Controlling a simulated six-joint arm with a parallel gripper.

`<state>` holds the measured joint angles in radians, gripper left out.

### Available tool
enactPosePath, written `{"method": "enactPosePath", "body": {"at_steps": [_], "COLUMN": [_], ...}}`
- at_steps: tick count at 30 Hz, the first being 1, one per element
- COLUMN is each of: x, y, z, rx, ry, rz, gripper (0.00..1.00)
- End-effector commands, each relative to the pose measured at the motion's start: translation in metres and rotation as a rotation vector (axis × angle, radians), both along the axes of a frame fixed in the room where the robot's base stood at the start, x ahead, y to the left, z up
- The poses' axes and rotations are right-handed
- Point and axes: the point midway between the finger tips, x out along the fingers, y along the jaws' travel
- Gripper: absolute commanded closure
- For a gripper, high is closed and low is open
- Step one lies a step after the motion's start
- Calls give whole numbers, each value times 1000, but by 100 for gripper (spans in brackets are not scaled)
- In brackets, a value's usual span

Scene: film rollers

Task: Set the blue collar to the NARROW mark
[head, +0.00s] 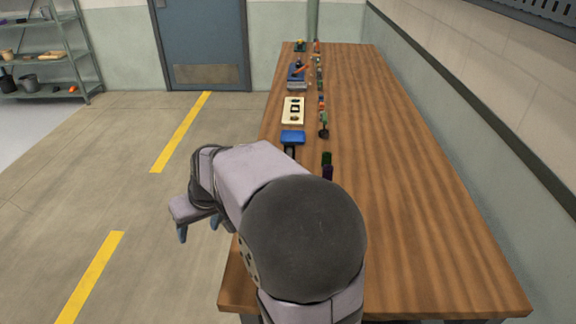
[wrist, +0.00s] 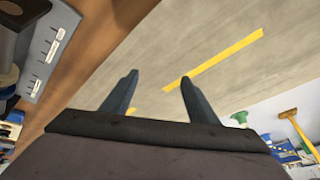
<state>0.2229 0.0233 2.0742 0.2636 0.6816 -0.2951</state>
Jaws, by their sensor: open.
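My gripper (head: 199,229) is open and empty, out over the floor left of the table's edge in the head view. In the wrist view my gripper (wrist: 157,86) has its two dark fingers apart, with only floor between them. A grey plate (wrist: 48,42) with tick marks and small white labels lies at the table edge, left in the wrist view. The labels are too small to read. Beside it, cut off by the frame, are a dark part and a pale roller with a bluish band (wrist: 8,92). I cannot tell whether that band is the blue collar.
The wooden table (head: 400,180) is bare on its right side. Along its left side are a blue item (head: 293,136), a cream board (head: 293,119) and several small objects. My arm hides the table's near left part. A shelf (head: 45,60) stands far left.

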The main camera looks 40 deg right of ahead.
Motion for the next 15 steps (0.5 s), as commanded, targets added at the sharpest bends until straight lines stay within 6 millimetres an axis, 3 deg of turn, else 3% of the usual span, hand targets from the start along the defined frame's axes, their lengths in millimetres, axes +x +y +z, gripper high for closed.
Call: {"method": "enactPosePath", "body": {"at_steps": [1, 5, 9, 12, 15], "x": [8, 28, 45, 47, 41], "y": [-17, -66, -148, -211, -259], "z": [12, 28, 48, 56, 57], "rx": [7, 24, 45, 58, 65], "ry": [-3, -22, -54, -79, -94], "rz": [-47, -180, -379, -526, -633], "gripper": [46, 46, 46, 46, 46]}}
